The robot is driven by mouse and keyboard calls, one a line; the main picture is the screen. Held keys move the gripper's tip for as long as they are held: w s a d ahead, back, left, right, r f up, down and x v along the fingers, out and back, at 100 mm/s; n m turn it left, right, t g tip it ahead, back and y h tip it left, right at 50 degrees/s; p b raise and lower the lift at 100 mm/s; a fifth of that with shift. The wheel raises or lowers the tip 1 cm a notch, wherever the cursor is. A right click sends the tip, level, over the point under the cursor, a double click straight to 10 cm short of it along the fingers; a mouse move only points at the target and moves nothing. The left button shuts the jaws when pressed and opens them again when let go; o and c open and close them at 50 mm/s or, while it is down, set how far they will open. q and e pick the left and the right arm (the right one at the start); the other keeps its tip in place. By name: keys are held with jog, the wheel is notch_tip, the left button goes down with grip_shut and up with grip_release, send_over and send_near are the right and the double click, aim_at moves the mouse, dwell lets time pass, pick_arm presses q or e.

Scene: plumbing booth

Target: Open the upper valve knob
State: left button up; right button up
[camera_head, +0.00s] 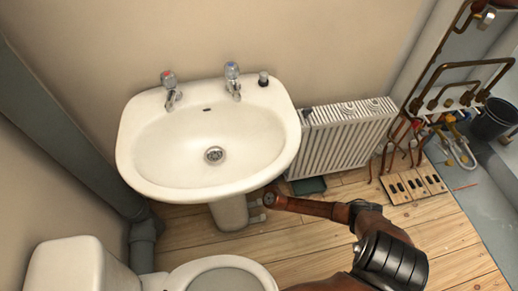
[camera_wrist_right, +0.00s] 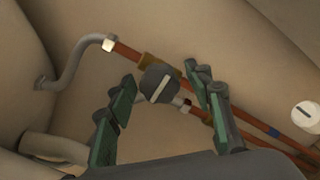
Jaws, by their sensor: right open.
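In the right wrist view a dark rounded valve knob (camera_wrist_right: 158,84) with a pale stripe across its face sits in front of copper pipes with brass fittings. My right gripper (camera_wrist_right: 163,78) is open, with one green-padded finger on each side of the knob. Gaps show between the pads and the knob, and I cannot tell how deep the fingers reach around it. In the head view my right arm runs from the lower right to beside the basin's pedestal; its gripper is hidden there. My left gripper is in neither view.
A white basin (camera_head: 137,175) overhangs the arm's end. A toilet (camera_head: 65,262) stands at lower left and a radiator (camera_head: 345,140) to the right. Copper pipes (camera_wrist_right: 255,132) cross behind the fingers.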

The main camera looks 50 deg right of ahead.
jog(key=shift+c, duration=0.2)
jog(key=c, duration=1.1)
